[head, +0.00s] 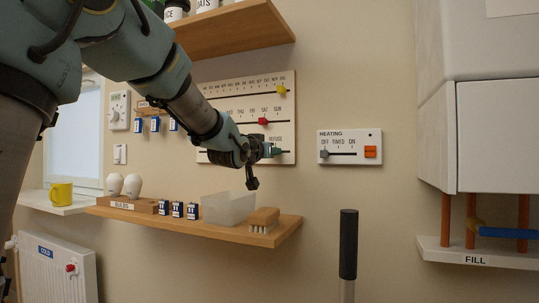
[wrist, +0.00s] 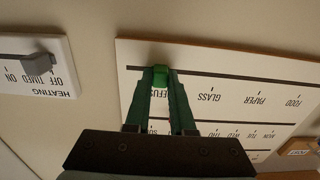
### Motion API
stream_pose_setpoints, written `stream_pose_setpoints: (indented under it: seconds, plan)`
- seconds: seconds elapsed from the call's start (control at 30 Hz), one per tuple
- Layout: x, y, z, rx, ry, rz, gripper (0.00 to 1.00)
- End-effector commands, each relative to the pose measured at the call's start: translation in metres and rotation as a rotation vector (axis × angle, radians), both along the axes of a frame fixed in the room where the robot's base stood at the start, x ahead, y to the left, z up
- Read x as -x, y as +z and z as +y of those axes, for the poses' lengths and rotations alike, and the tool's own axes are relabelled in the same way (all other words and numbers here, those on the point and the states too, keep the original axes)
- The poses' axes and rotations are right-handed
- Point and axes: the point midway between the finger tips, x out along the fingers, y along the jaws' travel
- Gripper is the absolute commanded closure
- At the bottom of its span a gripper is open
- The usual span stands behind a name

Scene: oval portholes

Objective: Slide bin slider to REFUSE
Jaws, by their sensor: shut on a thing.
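The white calendar board (head: 240,88) hangs on the wall, with its lowest row marked FOOD, PAPER, GLASS and REFUSE. In the wrist view the board (wrist: 245,90) appears upside down. The green bin slider (wrist: 160,75) sits on the bin row's black track, at the REFUSE label, which shows partly between my fingers. My gripper (wrist: 161,84) is shut on the slider, one finger on each side. In the head view my gripper (head: 270,152) is at the board's lower right, and my arm hides much of the bin row.
A HEATING panel (head: 349,147) with a grey slider is right of the board. A wooden shelf (head: 200,226) below holds a clear tub (head: 229,208), a brush (head: 263,220) and small boxes. A black-handled post (head: 348,245) stands lower right.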

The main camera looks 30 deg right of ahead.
Motion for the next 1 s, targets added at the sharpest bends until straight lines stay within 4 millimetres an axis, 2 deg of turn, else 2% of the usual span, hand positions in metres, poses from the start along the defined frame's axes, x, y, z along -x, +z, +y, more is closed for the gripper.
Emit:
stream_pose_setpoints:
  seconds: [0.17,0.2,0.43,0.77,1.0]
  plan:
    - [0.004,-0.001,-0.004,-0.002,-0.01,0.0,1.0]
    - [0.005,-0.001,-0.004,-0.002,-0.01,0.0,0.74]
    - [0.003,0.0,-0.003,-0.001,-0.008,0.0,0.48]
    - [0.005,0.0,0.001,-0.001,-0.006,-0.001,0.47]
    - [0.028,0.0,0.03,-0.001,-0.005,-0.004,0.47]
